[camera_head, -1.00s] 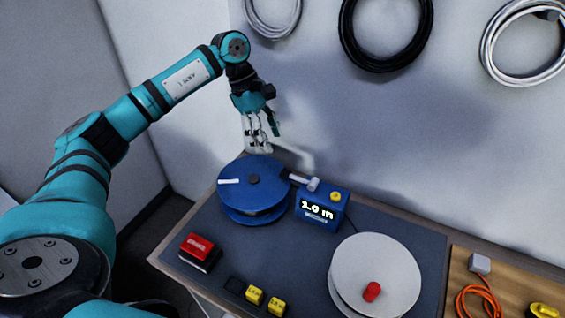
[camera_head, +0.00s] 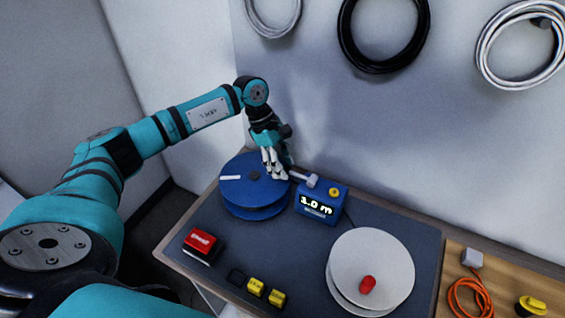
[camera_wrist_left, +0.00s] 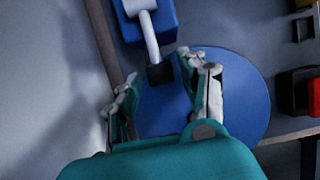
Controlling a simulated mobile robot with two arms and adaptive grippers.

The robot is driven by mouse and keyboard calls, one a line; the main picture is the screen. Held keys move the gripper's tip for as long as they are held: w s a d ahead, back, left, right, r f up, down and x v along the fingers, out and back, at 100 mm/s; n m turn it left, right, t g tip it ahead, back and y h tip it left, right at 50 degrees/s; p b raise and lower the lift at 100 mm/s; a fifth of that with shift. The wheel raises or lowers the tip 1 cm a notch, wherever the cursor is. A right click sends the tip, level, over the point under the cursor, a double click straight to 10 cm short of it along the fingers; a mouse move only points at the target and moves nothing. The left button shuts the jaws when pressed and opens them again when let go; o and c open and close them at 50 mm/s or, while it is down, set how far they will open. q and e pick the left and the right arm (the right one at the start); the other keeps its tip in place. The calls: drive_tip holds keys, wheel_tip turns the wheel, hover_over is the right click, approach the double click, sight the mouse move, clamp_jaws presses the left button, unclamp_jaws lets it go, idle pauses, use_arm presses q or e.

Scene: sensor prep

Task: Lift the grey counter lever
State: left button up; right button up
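The grey counter lever (camera_head: 312,180) sits on the blue counter box (camera_head: 320,207), whose display reads 1.0 m. In the left wrist view the lever (camera_wrist_left: 150,36) runs down the picture from the box (camera_wrist_left: 160,22) to a dark end (camera_wrist_left: 160,73). My left gripper (camera_head: 276,174) is over the right part of the blue reel (camera_head: 245,208), just left of the lever. In the left wrist view its fingers (camera_wrist_left: 160,82) are open, with the lever's dark end in line with the gap between them. Contact with the lever cannot be made out. My right gripper is not in view.
A white reel with a red knob (camera_head: 367,284) stands at the front right. An orange cable (camera_head: 470,297) lies at far right. The wall with hung cables is close behind.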

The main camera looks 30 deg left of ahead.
use_arm(q)
clamp_jaws()
